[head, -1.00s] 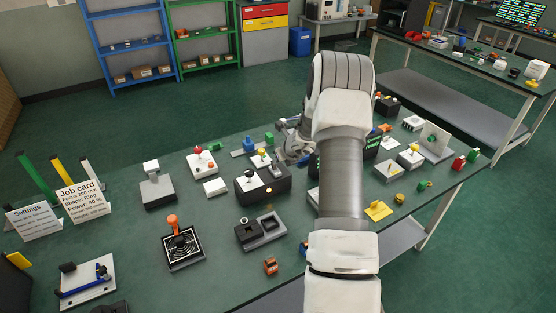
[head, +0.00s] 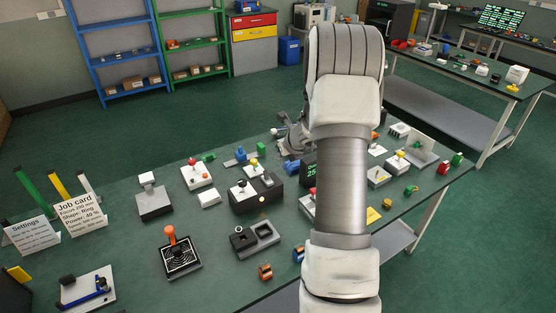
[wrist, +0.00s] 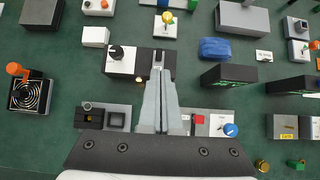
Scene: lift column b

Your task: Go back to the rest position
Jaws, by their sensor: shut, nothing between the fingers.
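My gripper (wrist: 158,68) shows in the wrist view with its two fingers together and nothing between them. It hangs above the green bench, with the tips in front of a black and white box with a black knob (wrist: 122,62). In the head view my gripper (head: 293,140) is partly hidden behind my arm, over the far side of the bench (head: 130,235). My arm covers the middle right of the bench.
A blue shelf (head: 116,45) and a green shelf stand behind. Another table (head: 450,110) is at the right. The floor between is clear.

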